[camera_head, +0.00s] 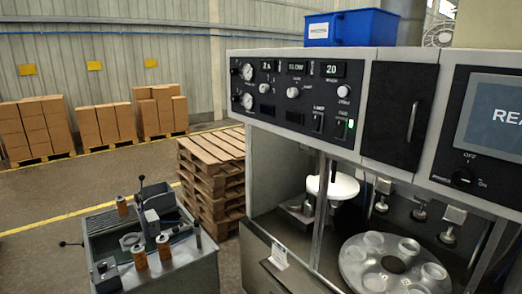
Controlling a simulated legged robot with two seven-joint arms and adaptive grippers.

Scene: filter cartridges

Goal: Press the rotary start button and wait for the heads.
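The machine's rotary plate (395,262) holds several pale round cups in a ring. Several metal heads (450,225) hang above it, apart from the cups. The dark control panel (290,95) has gauges, lit number displays, knobs and a small green light (351,124). A black OFF/ON knob (462,177) sits below the screen (495,115), whose cut-off text starts with "REA". I cannot tell which control is the rotary start button. Neither gripper is in view.
A metal bench fixture (160,275) with levers and orange-brown cartridges (139,257) stands at the lower left. Stacked pallets (212,165) are behind it. A blue bin (350,27) sits on the machine. Cardboard boxes (97,125) line the wall; floor lies clear before them.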

